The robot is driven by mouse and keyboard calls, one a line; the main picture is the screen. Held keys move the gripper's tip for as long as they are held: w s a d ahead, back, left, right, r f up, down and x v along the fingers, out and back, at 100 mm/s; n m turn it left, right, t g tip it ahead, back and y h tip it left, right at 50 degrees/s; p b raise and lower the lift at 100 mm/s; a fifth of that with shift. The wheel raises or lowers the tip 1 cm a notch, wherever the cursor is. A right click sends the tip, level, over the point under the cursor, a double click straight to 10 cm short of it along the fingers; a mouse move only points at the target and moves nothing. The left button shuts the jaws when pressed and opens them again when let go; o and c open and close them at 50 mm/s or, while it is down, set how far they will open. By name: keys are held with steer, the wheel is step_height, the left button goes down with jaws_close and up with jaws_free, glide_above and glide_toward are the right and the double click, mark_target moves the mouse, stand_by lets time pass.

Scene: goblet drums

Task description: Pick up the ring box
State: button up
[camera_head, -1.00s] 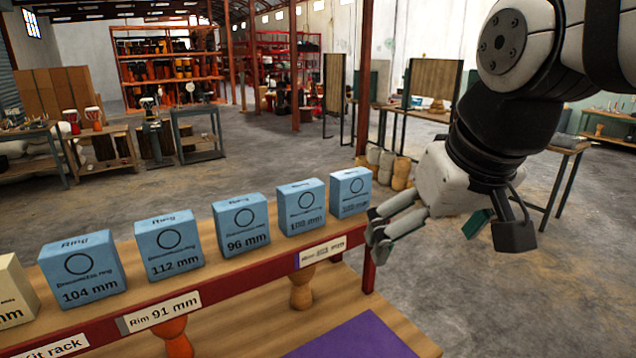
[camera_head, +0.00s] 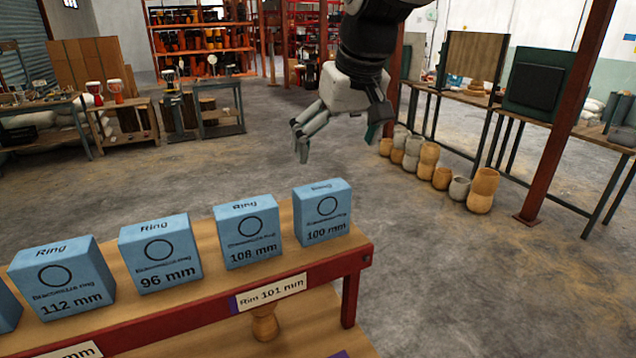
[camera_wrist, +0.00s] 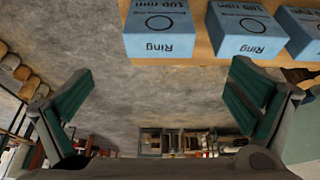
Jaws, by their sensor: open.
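Blue ring boxes stand in a row on a wooden rack shelf: the 100 mm box (camera_head: 322,213) at the right end, the 108 mm box (camera_head: 248,231), the 96 mm box (camera_head: 160,253) and the 112 mm box (camera_head: 62,279). Part of another shows at the left edge. My gripper (camera_head: 338,142) is open and empty, above and beyond the 100 mm box, apart from it. In the wrist view, the 100 mm box (camera_wrist: 160,28) appears upside down at the top, beyond the spread fingertips (camera_wrist: 162,72). The 108 mm box (camera_wrist: 246,30) is to its right.
The rack shelf (camera_head: 205,308) has a red front edge with a "Rim 101 mm" label (camera_head: 271,292); a small wooden goblet drum (camera_head: 265,325) stands below. A red post (camera_head: 570,110) and clay drum bodies (camera_head: 483,190) are at the right. Open floor lies behind the rack.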

mark_target(323, 189)
steer(key=p+x, duration=0.1)
steer(key=x, duration=1.3)
steer(key=shift+w, duration=0.2)
steer(key=shift+r, duration=0.1)
steer(key=c, duration=1)
